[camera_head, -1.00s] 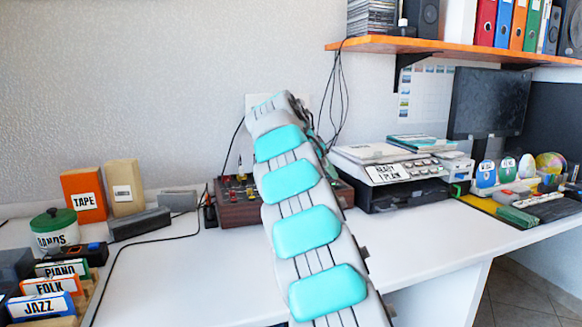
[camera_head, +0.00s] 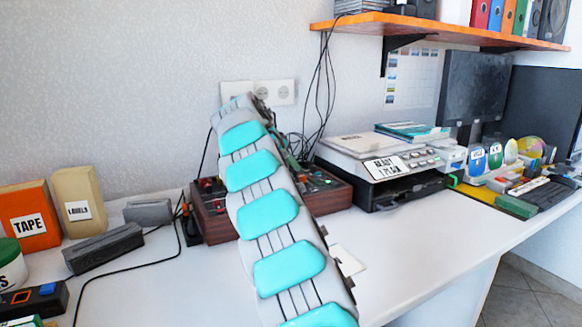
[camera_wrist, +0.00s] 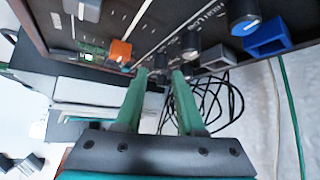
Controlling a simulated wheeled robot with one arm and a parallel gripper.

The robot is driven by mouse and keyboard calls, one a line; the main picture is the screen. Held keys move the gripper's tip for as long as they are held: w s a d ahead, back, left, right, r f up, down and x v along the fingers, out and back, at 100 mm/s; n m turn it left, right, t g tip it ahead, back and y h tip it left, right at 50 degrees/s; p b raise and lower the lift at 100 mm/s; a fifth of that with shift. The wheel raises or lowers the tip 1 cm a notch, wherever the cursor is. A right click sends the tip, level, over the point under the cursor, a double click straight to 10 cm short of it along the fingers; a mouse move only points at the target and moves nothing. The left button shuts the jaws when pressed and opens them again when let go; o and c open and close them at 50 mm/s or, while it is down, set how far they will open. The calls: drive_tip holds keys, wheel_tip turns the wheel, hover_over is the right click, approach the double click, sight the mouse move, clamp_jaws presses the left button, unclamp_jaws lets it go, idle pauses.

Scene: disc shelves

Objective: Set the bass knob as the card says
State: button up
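The control box (camera_head: 212,226) is a low brown case with knobs on top, against the wall behind my arm. Its panel (camera_wrist: 105,32) fills the upper part of the wrist view, with several black knobs (camera_wrist: 190,66), a blue-capped knob (camera_wrist: 243,14) and an orange button (camera_wrist: 121,50). I cannot tell which knob is the bass knob. My gripper (camera_wrist: 160,74) has two green fingers apart, tips close to the small black knobs; contact is unclear. In the head view my arm hides the gripper. A white card (camera_head: 347,260) lies right of my arm, with no readable text.
A printer (camera_head: 385,165) with a sign reading "READY 1 PLAIN" stands right of the box. A grey block (camera_head: 104,248), a tape box (camera_head: 28,222) and a labels box (camera_head: 78,203) stand left. Cables hang behind the box. The desk front (camera_head: 420,255) is clear.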

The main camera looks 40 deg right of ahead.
sight(294, 173)
drive_tip(key=shift+x, duration=1.2)
clamp_jaws()
